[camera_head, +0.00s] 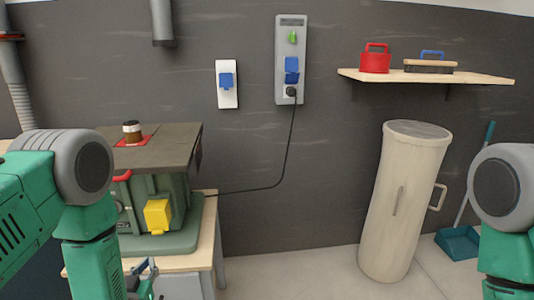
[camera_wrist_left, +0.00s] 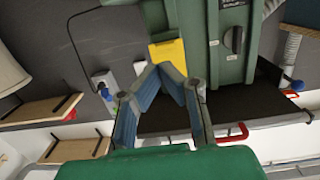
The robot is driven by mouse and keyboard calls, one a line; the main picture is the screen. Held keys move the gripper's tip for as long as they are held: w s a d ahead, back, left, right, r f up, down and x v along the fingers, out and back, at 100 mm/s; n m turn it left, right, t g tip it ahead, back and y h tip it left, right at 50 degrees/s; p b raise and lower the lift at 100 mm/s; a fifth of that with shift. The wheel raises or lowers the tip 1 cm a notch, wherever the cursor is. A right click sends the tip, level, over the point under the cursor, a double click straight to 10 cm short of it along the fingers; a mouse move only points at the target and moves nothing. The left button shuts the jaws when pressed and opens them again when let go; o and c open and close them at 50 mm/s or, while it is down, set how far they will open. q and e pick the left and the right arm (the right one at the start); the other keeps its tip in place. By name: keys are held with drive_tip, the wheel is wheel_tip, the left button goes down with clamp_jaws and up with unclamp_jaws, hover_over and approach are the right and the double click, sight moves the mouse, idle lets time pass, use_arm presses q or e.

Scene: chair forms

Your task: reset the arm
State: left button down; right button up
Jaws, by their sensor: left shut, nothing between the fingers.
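My left arm comes in from the left in the head view, bent downward in front of the green machine. My left gripper (camera_head: 146,274) shows only partly at the bottom edge, beside the wooden bench. In the left wrist view my left gripper (camera_wrist_left: 166,70) is shut and empty, its fingers brought together toward the tips. The yellow box on the machine shows behind the fingertips; I cannot tell that they touch it. My right arm shows at the right edge of the head view, but its gripper is out of frame.
The green machine (camera_head: 186,216) with a dark top stands on a wooden bench (camera_head: 206,243). A pale tall bin (camera_head: 403,205) and a blue dustpan (camera_head: 458,243) stand right. A wall shelf (camera_head: 490,79) holds a red container (camera_head: 375,60). The middle floor is clear.

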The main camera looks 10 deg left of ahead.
use_arm(q)
drive_tip(key=s+d+f+m+g+h, duration=0.1)
drive_tip(key=s+d+f+g+h, duration=0.15)
drive_tip(key=s+f+g, duration=0.4)
drive_tip(key=s+d+f+g, duration=0.1)
drive_tip(key=s+f+g, duration=0.1)
drive_tip(key=s, duration=0.6)
drive_tip(key=s+d+f+m+g, duration=0.1)
drive_tip(key=s+g, duration=0.3)
drive_tip(key=s, duration=0.5)
drive_tip(key=s+d+f+m+g, duration=0.1)
drive_tip(key=s+d+f+g, duration=0.1)
drive_tip(key=s, duration=0.6)
drive_tip(key=shift+s+d+f+g+h, duration=0.4)
drive_tip(key=shift+f+g, duration=0.25)
drive_tip(key=shift+f, duration=0.25)
drive_tip(key=shift+a, duration=0.15)
